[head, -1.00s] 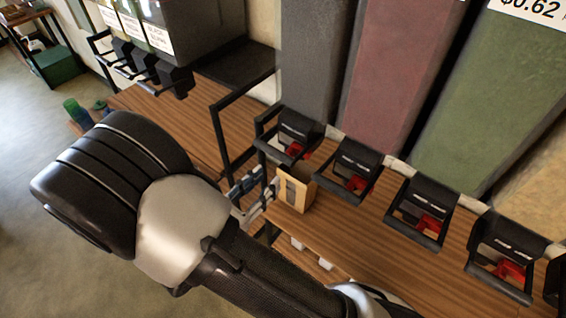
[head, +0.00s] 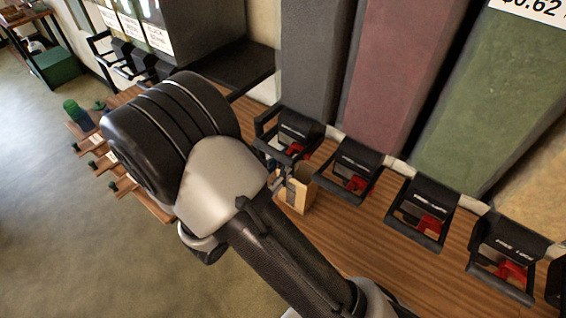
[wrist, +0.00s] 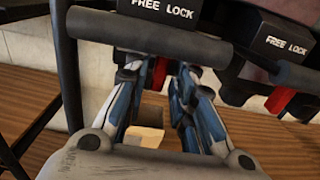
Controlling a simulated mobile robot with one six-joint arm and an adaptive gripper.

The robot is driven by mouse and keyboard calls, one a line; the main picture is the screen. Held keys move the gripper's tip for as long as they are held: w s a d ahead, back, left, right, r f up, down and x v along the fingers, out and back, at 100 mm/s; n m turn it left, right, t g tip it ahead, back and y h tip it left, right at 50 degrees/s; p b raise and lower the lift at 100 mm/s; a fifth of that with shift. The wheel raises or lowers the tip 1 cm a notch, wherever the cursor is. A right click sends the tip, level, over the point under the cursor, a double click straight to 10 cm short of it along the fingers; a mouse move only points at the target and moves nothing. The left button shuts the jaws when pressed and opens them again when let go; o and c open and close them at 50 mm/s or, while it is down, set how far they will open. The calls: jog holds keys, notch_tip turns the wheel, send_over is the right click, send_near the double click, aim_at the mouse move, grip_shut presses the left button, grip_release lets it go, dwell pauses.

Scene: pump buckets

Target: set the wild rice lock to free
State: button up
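A black dispenser outlet (head: 297,126) sits under a dark grey bin (head: 315,60), with a red lock lever (head: 294,150) below it. No name for this bin is readable, so I cannot tell from a label whether it is wild rice. In the wrist view its "FREE LOCK" marking (wrist: 162,9) shows at the top, behind a dark handle bar (wrist: 150,35). The lever also shows in the wrist view (wrist: 160,74), between my fingertips. My gripper (wrist: 157,82) is open, fingers below the bar; contact with the lever is unclear. In the head view my arm partly hides it.
A tan open box (head: 299,196) stands on the wooden counter (head: 350,228) under the outlet. Similar outlets with red levers (head: 357,184) line up to the right. A black frame bar (wrist: 66,70) stands close on the left in the wrist view.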

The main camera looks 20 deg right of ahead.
grip_shut()
dwell(0.4)
jog(key=shift+w+a, duration=0.75)
jog(key=shift+w, duration=0.25)
jog(key=shift+o, duration=1.1)
grip_release()
jog(key=shift+w+a, duration=0.1)
jog(key=shift+o, duration=0.5)
